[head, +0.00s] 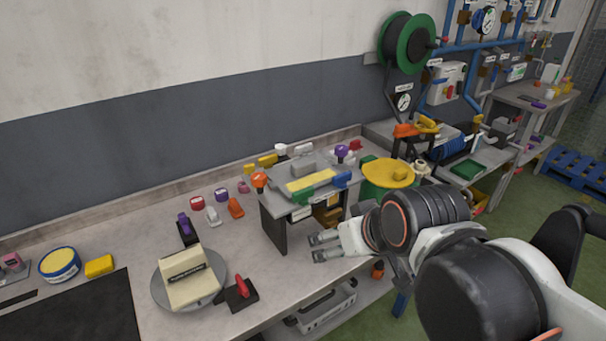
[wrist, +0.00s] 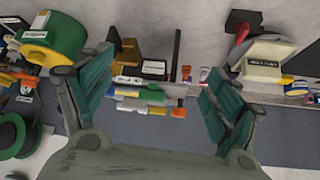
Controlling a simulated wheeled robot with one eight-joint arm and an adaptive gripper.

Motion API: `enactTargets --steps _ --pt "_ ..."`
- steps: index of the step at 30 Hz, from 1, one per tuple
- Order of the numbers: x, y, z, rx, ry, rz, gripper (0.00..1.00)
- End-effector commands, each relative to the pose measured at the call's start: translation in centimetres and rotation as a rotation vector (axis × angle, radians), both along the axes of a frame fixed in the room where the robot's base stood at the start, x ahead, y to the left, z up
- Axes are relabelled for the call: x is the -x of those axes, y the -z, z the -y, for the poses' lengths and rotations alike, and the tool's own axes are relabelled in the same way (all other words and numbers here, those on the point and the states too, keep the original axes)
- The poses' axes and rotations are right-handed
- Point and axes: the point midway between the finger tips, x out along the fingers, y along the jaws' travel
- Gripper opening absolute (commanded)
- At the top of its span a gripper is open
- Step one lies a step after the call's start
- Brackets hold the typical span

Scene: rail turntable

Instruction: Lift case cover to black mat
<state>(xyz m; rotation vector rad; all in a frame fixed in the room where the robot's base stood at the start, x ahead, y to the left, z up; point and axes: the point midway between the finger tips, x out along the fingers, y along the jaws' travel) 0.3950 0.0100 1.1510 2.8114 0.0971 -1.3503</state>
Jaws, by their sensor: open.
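A cream case cover (head: 187,276) with a dark label strip sits on a round grey turntable (head: 160,292) on the bench at the left. In the wrist view the cream cover (wrist: 262,70) shows at the upper right, with the turntable (wrist: 270,49) behind it. The black mat (head: 75,312) lies flat on the bench at the lower left, cut off by the picture edge. My gripper (head: 316,248) is open and empty, beside the small grey stand and well right of the cover. Its two spread fingers also show in the wrist view (wrist: 158,64).
A red handle on a black block (head: 240,292) and a purple handle on a black base (head: 186,230) flank the turntable. A grey stand (head: 273,230) carrying tools is near my gripper. A yellow-lidded green drum (head: 388,174) stands right. Bare bench lies between stand and red handle.

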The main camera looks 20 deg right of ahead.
Motion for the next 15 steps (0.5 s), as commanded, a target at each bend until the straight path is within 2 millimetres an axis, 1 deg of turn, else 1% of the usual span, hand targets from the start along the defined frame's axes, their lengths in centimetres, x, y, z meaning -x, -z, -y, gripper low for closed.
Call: enactTargets --steps 8,11,14,15 --pt "-4.6 -2.0 -0.9 -0.007 -0.079 0.084 0.83" --pt "-7.0 -2.9 -1.2 -0.007 -0.115 0.133 0.83" --pt "-10.3 -4.1 -1.4 -0.001 -0.157 0.202 0.83" --pt "-11.7 -4.6 -1.4 0.003 -0.174 0.233 0.83"
